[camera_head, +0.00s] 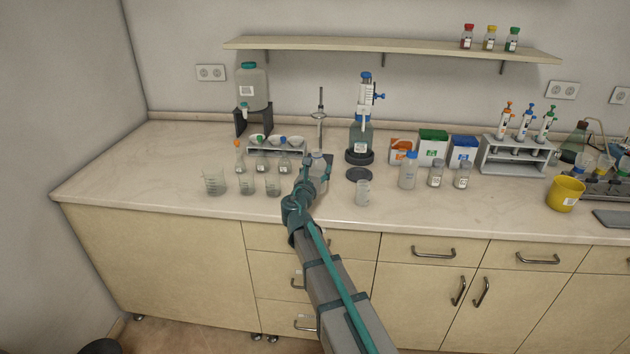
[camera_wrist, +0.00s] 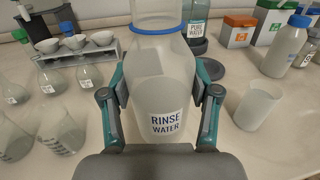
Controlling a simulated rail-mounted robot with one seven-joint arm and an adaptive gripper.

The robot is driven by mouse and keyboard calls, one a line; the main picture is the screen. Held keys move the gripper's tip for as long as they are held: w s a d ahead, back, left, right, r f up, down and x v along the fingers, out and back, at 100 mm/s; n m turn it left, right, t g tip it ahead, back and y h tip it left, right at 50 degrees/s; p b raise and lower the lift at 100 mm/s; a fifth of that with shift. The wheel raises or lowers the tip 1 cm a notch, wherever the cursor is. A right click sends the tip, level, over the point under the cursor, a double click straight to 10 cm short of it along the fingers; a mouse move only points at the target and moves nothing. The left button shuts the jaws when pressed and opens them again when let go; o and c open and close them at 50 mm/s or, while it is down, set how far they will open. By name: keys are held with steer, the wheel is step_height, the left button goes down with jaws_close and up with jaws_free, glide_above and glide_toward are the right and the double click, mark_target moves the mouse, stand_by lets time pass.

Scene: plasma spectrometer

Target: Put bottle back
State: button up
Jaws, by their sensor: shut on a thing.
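A clear bottle labelled RINSE WATER (camera_wrist: 165,85), with a blue ring at its neck, stands between the fingers of my gripper (camera_wrist: 160,100) in the wrist view. The fingers are shut on its sides. No cap shows on its mouth, though the top runs out of that view. In the head view the bottle (camera_head: 318,165) is partly hidden by my gripper (camera_head: 310,172), over the middle of the bench. I cannot tell whether its base touches the bench. A dark round pad (camera_head: 359,175) lies empty to the right of it.
A beaker (camera_head: 362,192) stands to the right, with capped bottles (camera_head: 408,172) beyond it. Several flasks (camera_head: 272,185) stand to the left, near a funnel rack (camera_head: 277,150). The PURE WATER dispenser bottle (camera_head: 362,137) stands behind. The bench front left (camera_head: 130,190) is clear.

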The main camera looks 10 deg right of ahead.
steer(key=shift+w+a+f, duration=0.1)
steer(key=shift+w+f, duration=0.25)
steer(key=shift+f, duration=0.05)
steer(key=f, duration=0.3)
steer(key=shift+w, duration=0.3)
steer(key=shift+f, duration=0.4)
steer(key=shift+f, duration=0.2)
steer(key=o, duration=1.4)
steer(key=shift+r, duration=0.1)
